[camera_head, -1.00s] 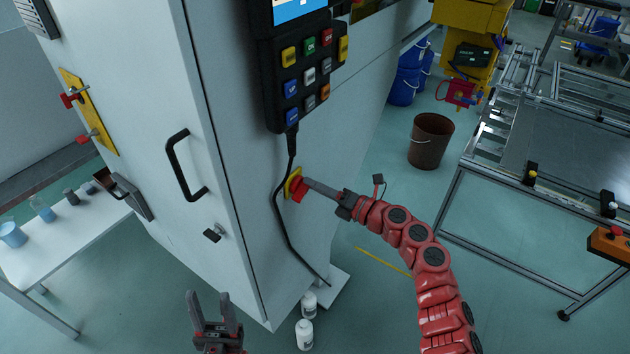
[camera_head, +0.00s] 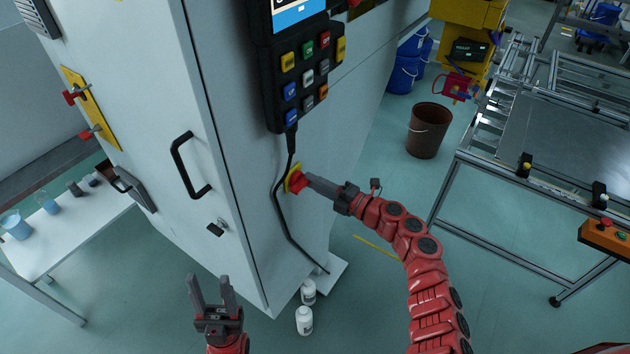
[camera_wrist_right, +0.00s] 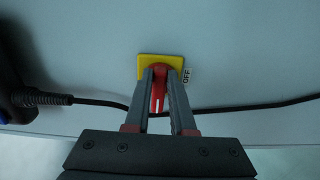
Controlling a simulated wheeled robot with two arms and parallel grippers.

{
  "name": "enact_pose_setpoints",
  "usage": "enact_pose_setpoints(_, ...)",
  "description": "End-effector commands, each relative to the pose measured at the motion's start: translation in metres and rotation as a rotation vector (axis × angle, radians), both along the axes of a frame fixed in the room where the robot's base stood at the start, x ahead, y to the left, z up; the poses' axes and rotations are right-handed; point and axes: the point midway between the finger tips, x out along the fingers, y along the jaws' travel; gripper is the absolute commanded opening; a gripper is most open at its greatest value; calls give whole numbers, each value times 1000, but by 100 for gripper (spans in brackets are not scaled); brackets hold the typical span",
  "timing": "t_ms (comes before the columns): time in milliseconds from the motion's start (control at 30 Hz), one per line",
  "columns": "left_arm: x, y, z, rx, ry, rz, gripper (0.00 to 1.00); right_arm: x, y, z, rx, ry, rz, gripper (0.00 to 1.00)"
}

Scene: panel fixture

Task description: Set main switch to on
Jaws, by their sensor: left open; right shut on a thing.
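The main switch (camera_head: 297,183) is a red rotary handle on a yellow plate (camera_head: 290,173), low on the side of the white cabinet. In the right wrist view the red handle (camera_wrist_right: 158,93) points down the picture, with a white mark near its lower end. An "OFF" label (camera_wrist_right: 187,76) is to the right of the yellow plate (camera_wrist_right: 148,62). My right gripper (camera_head: 310,182) is shut on the red handle, one finger on each side (camera_wrist_right: 159,85). My left gripper (camera_head: 212,290) is open and empty, in front of the cabinet's lower corner.
A black cable (camera_head: 280,205) hangs from the keypad panel (camera_head: 300,75) and runs close beside the switch. White bottles (camera_head: 304,320) stand on the floor below. A brown bin (camera_head: 428,130) and a metal-framed table (camera_head: 560,150) are to the right.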

Motion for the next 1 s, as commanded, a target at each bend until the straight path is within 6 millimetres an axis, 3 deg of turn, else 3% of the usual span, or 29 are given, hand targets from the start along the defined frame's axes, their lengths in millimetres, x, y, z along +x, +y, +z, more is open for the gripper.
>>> enact_pose_setpoints(300,0,0,0,0,0,0,50,0,0,-1,2,4,0,0)
enact_pose_setpoints(333,0,0,0,0,0,0,50,0,0,-1,2,4,0,24)
enact_pose_setpoints(500,0,0,0,0,0,0,50,0,0,-1,1,3,0,52)
enact_pose_setpoints(833,0,0,-1,0,0,0,50,-2,-3,-1,0,1,-1,52)
enact_pose_setpoints(1000,0,0,-7,0,0,0,50,-15,-23,-5,-3,2,-4,52)
